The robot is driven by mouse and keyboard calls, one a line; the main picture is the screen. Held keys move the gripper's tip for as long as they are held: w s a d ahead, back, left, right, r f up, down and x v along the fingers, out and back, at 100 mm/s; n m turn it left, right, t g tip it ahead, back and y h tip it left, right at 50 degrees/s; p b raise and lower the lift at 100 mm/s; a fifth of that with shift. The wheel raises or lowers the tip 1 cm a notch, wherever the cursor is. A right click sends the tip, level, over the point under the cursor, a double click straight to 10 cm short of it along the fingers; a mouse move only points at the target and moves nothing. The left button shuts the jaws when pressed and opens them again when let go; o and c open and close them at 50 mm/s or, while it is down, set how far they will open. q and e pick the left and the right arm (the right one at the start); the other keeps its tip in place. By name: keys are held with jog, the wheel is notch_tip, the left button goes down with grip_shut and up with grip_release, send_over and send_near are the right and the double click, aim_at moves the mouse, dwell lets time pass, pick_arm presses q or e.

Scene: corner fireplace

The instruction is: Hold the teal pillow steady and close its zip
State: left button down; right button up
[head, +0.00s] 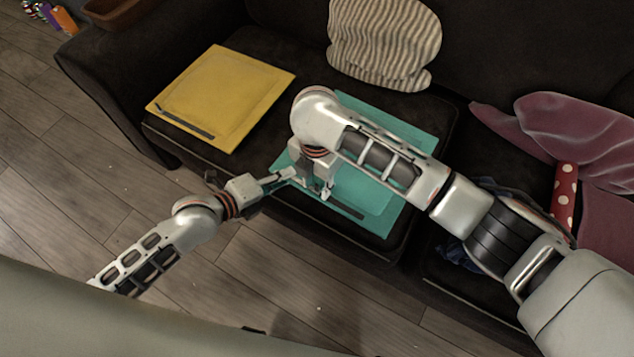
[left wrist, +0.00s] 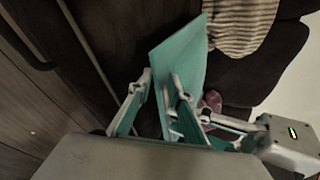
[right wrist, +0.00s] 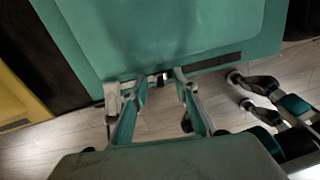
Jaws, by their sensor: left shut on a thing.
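The teal pillow (head: 385,205) lies on the dark sofa seat, with a dark zip strip (head: 345,209) along its front edge. My left gripper (head: 288,174) is shut on the pillow's near left corner. In the left wrist view the teal sheet (left wrist: 183,55) rises between its fingers (left wrist: 160,82). My right gripper (head: 322,192) is over the front edge by the zip, and my right arm hides part of the pillow. In the right wrist view its fingers (right wrist: 158,82) are apart at the pillow's edge. A small dark piece shows between them; I cannot tell if it is the zip's pull.
A yellow pillow (head: 225,95) with its own dark strip lies to the left on the sofa. A striped cushion (head: 385,40) leans on the backrest. A mauve cloth (head: 570,130) and a red dotted roll (head: 564,190) are at right. Wooden floor (head: 60,170) in front is open.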

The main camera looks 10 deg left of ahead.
notch_tip(320, 180, up, 12)
dwell(0.6)
jog(key=shift+s+f, duration=0.1)
jog(key=shift+f, duration=0.05)
jog(key=c, duration=0.5)
jog(key=shift+o, duration=0.2)
jog(key=m+t+y, duration=0.3)
jog(key=m+y, duration=0.5)
jog(key=m, duration=0.9)
send_near(317, 185)
jog(key=x, duration=0.9)
jog(key=shift+f, duration=0.5)
grip_shut()
